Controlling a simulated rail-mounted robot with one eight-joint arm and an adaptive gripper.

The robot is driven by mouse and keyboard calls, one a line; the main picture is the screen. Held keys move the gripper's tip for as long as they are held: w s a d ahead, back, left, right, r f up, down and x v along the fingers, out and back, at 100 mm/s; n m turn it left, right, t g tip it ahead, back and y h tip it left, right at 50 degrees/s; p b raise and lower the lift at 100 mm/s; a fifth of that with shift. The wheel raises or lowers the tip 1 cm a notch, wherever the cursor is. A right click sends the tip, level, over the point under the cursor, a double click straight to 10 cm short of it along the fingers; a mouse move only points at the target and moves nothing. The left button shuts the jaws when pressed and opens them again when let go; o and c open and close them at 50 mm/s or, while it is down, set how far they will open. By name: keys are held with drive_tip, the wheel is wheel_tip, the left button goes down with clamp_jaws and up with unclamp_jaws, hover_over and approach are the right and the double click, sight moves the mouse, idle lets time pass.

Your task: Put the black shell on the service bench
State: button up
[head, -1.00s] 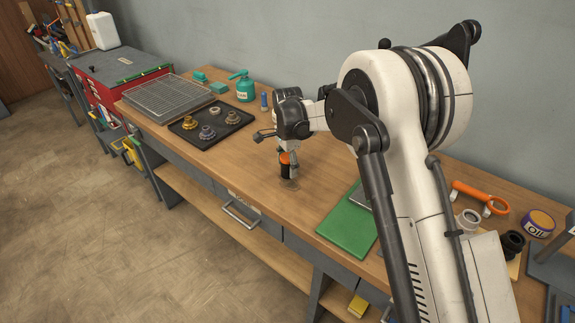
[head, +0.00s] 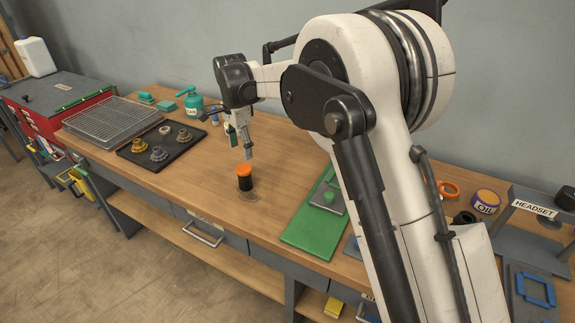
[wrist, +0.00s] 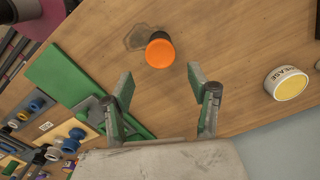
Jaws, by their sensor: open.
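A black cylinder with an orange top (head: 245,178), which looks like the black shell, stands upright on the wooden service bench (head: 185,195), beside a dark ring-like stain. In the wrist view its orange top (wrist: 160,53) shows just beyond the fingertips and hides most of the black body. My gripper (head: 243,145) is above and slightly behind it in the head view, apart from it. In the wrist view my gripper (wrist: 160,82) has its two fingers spread, with nothing between them.
A green mat (head: 308,228) lies to the right of the cylinder. A dark tray (head: 150,152) with several gear-like parts and a wire rack (head: 112,122) are to the left. A grease tin (wrist: 287,83) shows in the wrist view. The bench around the cylinder is clear.

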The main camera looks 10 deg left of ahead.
drive_tip(key=s+d+r+n+t, duration=0.1)
drive_tip(key=s+d+r, duration=0.35)
drive_tip(key=d, duration=0.45)
drive_tip(key=s+d+r+n+t+y, duration=0.1)
drive_tip(key=s+d+r+n, duration=0.15)
drive_tip(key=d+r, duration=0.45)
drive_tip(key=s+d+r+n+t, duration=0.1)
drive_tip(key=s+d+r, duration=0.35)
drive_tip(key=d, duration=0.55)
drive_tip(key=s+d+f+n+t, duration=0.2)
drive_tip(key=s+d+f, duration=0.1)
drive_tip(key=s+d, duration=0.5)
drive_tip(key=s+d+f+n+t+h, duration=0.1)
drive_tip(key=s+d+f+n+t, duration=0.1)
drive_tip(key=s+d, duration=0.6)
drive_tip(key=s+f, duration=0.1)
drive_tip(key=s, duration=0.5)
drive_tip(key=shift+d, duration=0.25)
